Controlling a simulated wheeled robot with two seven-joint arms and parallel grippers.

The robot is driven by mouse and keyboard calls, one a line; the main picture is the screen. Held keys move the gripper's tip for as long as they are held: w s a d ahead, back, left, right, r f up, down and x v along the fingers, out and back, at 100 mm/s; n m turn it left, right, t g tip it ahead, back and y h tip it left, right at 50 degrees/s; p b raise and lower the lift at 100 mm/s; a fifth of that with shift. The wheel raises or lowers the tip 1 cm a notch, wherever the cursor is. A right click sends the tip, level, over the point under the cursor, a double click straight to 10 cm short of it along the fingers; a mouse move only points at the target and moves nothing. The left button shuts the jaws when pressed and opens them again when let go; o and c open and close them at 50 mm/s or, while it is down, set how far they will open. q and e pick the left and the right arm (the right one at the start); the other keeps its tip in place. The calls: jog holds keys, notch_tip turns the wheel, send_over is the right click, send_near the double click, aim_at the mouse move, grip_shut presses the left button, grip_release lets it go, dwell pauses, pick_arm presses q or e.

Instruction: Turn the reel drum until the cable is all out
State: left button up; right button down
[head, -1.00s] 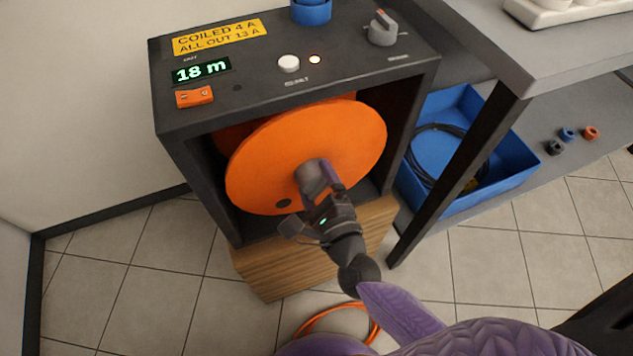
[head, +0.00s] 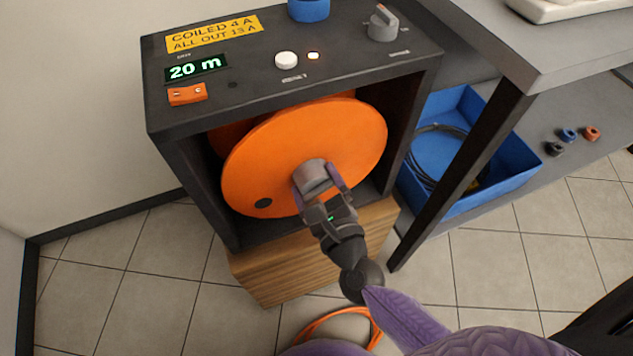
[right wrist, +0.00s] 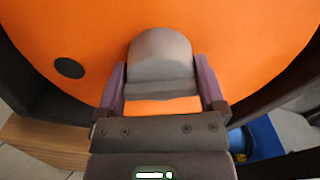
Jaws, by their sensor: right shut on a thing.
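The orange reel drum (head: 330,130) sits in a dark open-fronted housing (head: 190,150). A grey hub knob (head: 312,176) stands out from the drum's middle, and a dark round hole (head: 263,203) shows at the drum's lower left. My right gripper (head: 320,190) is shut on the grey knob, with a finger on each side; the knob also shows in the right wrist view (right wrist: 160,60). The display (head: 196,68) on top reads 20 m. Orange cable (head: 345,318) lies in a loop on the floor. My left gripper is not in view.
The housing top has a yellow label (head: 214,34), an orange rocker switch (head: 187,94), a white button (head: 286,60), a lit lamp and a grey rotary switch (head: 382,25). The housing stands on a wooden block (head: 270,275). A bench leg (head: 455,180) and blue bin (head: 500,195) are close on the right.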

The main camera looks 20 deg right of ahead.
grip_release()
jog(key=s+p, duration=0.1)
jog(key=s, duration=0.9)
jog(key=shift+d, duration=0.15)
